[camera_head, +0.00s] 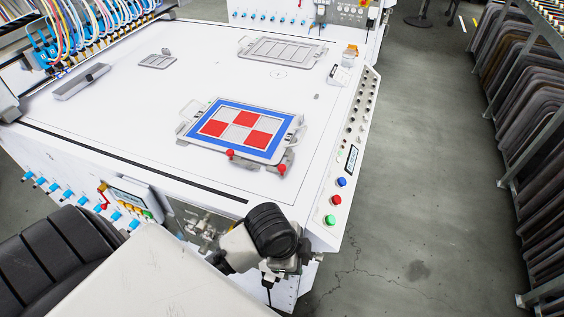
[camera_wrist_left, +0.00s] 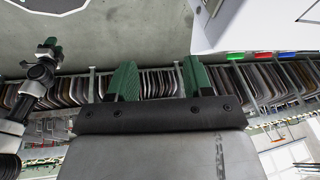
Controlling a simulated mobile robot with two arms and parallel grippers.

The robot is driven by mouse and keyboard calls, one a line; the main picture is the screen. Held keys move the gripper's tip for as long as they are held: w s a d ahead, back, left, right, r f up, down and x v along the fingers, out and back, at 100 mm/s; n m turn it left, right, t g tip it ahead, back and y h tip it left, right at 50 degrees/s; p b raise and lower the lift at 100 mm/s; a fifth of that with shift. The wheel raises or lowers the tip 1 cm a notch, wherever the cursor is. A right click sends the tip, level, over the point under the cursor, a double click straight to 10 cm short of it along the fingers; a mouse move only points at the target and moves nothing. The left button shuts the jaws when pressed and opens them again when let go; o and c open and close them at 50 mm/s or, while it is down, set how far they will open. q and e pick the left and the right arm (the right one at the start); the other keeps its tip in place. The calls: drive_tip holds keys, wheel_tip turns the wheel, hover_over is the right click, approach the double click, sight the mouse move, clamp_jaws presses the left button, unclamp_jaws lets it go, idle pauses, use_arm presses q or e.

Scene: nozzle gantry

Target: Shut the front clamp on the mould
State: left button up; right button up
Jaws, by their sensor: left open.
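The mould (camera_head: 242,131) is a flat plate with a blue border and red and pale squares, in the head view. It lies in a grey holder on the white table. Two red knobs show at its front edge, one at the left (camera_head: 230,153) and one at the right (camera_head: 281,168), on small grey clamp parts. How far either clamp is shut is too small to tell. My left gripper (camera_wrist_left: 160,76) shows two green fingers, apart and empty, in the left wrist view, away from the mould.
The table's right edge has a panel with blue, red and green buttons (camera_head: 337,197). Other grey frames (camera_head: 283,50) lie farther back on the table. Racks of dark panels (camera_head: 530,110) stand at the right across a clear floor.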

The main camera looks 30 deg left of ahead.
use_arm(q)
drive_tip(key=w+a+r+m, duration=0.1)
drive_tip(key=w+m, duration=0.2)
drive_tip(key=m, duration=0.1)
drive_tip(key=w+a+r+m+g, duration=0.1)
drive_tip(key=w+m, duration=0.3)
drive_tip(key=w+a+r+m+y, duration=0.1)
drive_tip(key=w+a+m, duration=0.1)
drive_tip(key=w+m, duration=0.2)
drive_tip(key=shift+a+r+g, duration=0.1)
drive_tip(key=shift+r+g, duration=0.05)
drive_tip(key=shift+g, duration=0.15)
drive_tip(key=w+a+r+m+y, duration=0.1)
drive_tip(key=w+a+r+m, duration=0.3)
drive_tip(key=w+a, duration=0.1)
drive_tip(key=m+g, duration=0.1)
drive_tip(key=m, duration=0.3)
approach(282, 166)
wheel_tip(282, 166, down, 9)
drive_tip(key=shift+w+d+f+p, duration=0.1)
drive_tip(key=shift+p, duration=0.55)
clamp_jaws()
